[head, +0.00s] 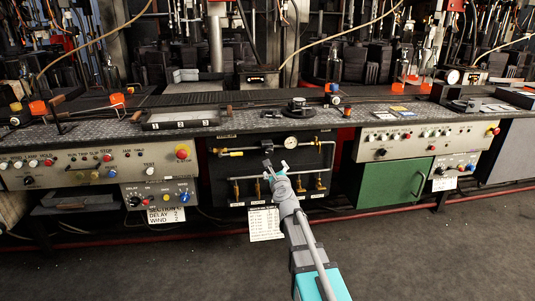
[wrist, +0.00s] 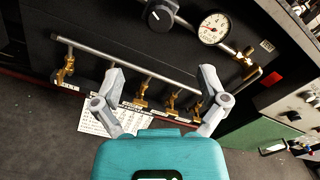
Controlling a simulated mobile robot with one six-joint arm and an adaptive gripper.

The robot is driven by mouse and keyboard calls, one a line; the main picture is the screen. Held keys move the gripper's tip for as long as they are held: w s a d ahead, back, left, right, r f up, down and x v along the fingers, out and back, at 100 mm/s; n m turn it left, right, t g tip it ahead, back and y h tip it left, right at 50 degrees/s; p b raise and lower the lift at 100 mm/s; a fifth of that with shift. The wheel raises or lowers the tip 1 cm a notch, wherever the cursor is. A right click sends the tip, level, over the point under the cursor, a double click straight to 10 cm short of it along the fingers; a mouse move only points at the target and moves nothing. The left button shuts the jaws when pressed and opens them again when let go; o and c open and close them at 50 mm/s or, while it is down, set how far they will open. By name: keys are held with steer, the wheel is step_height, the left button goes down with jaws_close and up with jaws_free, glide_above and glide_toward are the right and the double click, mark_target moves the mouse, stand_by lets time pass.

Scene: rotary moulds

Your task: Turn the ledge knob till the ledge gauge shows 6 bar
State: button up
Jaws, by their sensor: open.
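On the black panel below the ledge, a round black knob (head: 267,145) sits left of a white-faced gauge (head: 291,142). Another gauge (head: 453,77) stands at the back of the ledge on the right. A black round fitting (head: 297,106) lies on the ledge top. No label tells which pair is the ledge one. My gripper (wrist: 160,82) is open and empty, in front of the panel, below the knob and apart from it.
A pipe (wrist: 130,65) with several brass valves (wrist: 141,92) runs across the panel below the knob. A paper sheet (head: 265,223) hangs under the panel. Control boxes (head: 428,139) with buttons flank it, with a green door (head: 405,182) to the right. The floor in front is clear.

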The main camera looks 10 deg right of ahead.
mark_target(269, 153)
steer(key=w, duration=1.3)
steer(key=shift+w, duration=0.35)
steer(key=shift+a, duration=0.1)
steer(key=c, duration=1.1)
